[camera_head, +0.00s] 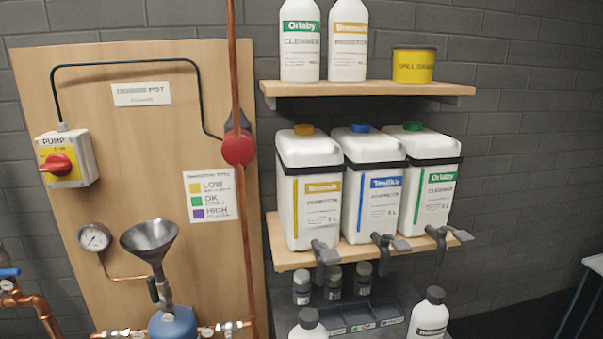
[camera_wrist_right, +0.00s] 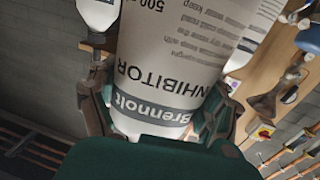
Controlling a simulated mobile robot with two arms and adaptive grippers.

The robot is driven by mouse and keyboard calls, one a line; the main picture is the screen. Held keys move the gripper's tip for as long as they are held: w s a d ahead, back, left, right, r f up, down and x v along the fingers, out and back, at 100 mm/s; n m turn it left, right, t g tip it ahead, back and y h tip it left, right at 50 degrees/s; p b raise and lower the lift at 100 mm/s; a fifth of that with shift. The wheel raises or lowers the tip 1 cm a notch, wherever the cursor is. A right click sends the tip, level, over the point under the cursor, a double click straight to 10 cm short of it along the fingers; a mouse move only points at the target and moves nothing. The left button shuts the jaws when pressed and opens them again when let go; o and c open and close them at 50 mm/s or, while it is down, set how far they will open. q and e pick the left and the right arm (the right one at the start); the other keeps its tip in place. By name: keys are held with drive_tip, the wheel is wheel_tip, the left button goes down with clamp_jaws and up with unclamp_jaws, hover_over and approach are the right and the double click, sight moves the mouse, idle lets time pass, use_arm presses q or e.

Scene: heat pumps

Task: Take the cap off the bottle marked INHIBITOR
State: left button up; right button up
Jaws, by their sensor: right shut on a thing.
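In the right wrist view, a white bottle (camera_wrist_right: 185,50) with a grey band reading "Brennolt" and the word "INHIBITOR" fills the middle, upside down in the picture. My right gripper (camera_wrist_right: 160,108) is shut around it, with green-and-grey fingers on both sides. The bottle's cap end is hidden behind the gripper. In the head view, a white bottle with a dark grey cap (camera_head: 308,318) is cut off by the bottom edge. I cannot tell for sure whether it is the held one. Neither gripper shows in the head view, and my left gripper is in neither view.
Another white bottle with a grey cap (camera_head: 428,315) stands at the lower right. Behind are small dark-capped bottles (camera_head: 333,283) and a dark compartment tray (camera_head: 375,318). Large tapped canisters (camera_head: 372,190) fill the lower shelf. A funnel (camera_head: 150,240) and copper pipe (camera_head: 240,200) are left.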

drive_tip(key=shift+h, duration=0.3)
drive_tip(key=s, duration=0.2)
drive_tip(key=s+d+r, duration=0.1)
drive_tip(key=s, duration=0.1)
drive_tip(key=s+d+r+b, duration=0.1)
drive_tip(key=s, duration=0.1)
drive_tip(key=shift+s, duration=0.35)
drive_tip(key=shift+a, duration=0.1)
